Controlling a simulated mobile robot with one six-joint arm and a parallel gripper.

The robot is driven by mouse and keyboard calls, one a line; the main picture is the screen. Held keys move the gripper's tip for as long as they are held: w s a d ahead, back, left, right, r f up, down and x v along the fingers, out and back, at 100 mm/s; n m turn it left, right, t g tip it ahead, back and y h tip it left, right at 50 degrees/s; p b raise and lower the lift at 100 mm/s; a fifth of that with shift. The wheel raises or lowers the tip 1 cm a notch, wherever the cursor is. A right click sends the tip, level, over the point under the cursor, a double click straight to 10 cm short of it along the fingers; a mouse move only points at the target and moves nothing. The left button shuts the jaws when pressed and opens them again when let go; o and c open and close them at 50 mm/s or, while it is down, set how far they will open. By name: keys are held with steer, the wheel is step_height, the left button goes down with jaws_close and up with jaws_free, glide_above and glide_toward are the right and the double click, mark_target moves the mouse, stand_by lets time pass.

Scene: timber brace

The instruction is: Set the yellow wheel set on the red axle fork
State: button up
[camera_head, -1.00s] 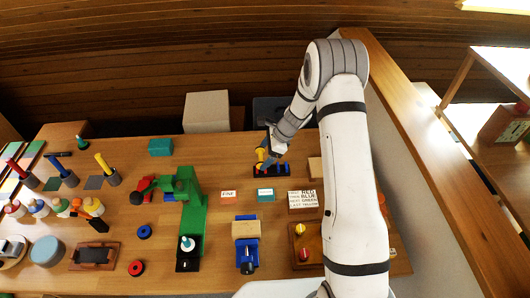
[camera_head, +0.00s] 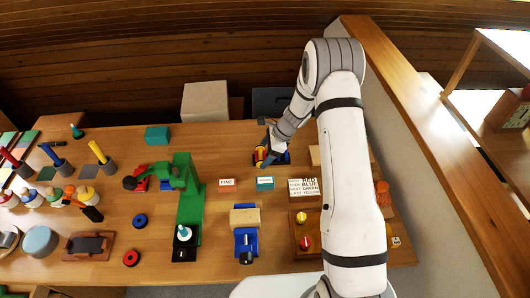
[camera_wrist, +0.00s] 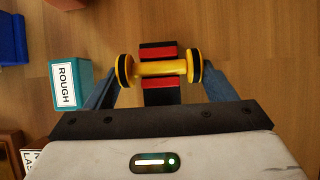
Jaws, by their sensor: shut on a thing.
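The yellow wheel set (camera_wrist: 162,68) has a yellow axle and two black-tyred wheels. My gripper (camera_wrist: 160,78) has its blue fingers shut on it, one beside each wheel. A black piece with red bars, seemingly the red axle fork (camera_wrist: 158,53), lies directly under the middle of the axle, with red showing on both sides of it. Whether the axle touches the fork or hangs just above it, I cannot tell. In the head view my gripper (camera_head: 268,155) and the yellow wheel set (camera_head: 259,156) are at the back of the table; the fork is mostly hidden there.
A teal block labelled ROUGH (camera_wrist: 68,85) stands left of my gripper. A FINE card (camera_head: 227,182) and a lettered sign block (camera_head: 303,187) are nearby. A green crane-like stand (camera_head: 188,200) and a blue vise-like piece (camera_head: 246,240) stand further left and forward.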

steer(key=o, duration=1)
steer(key=shift+r, duration=0.15)
steer(key=shift+r+p, duration=2.5)
steer(key=shift+r, duration=1.4)
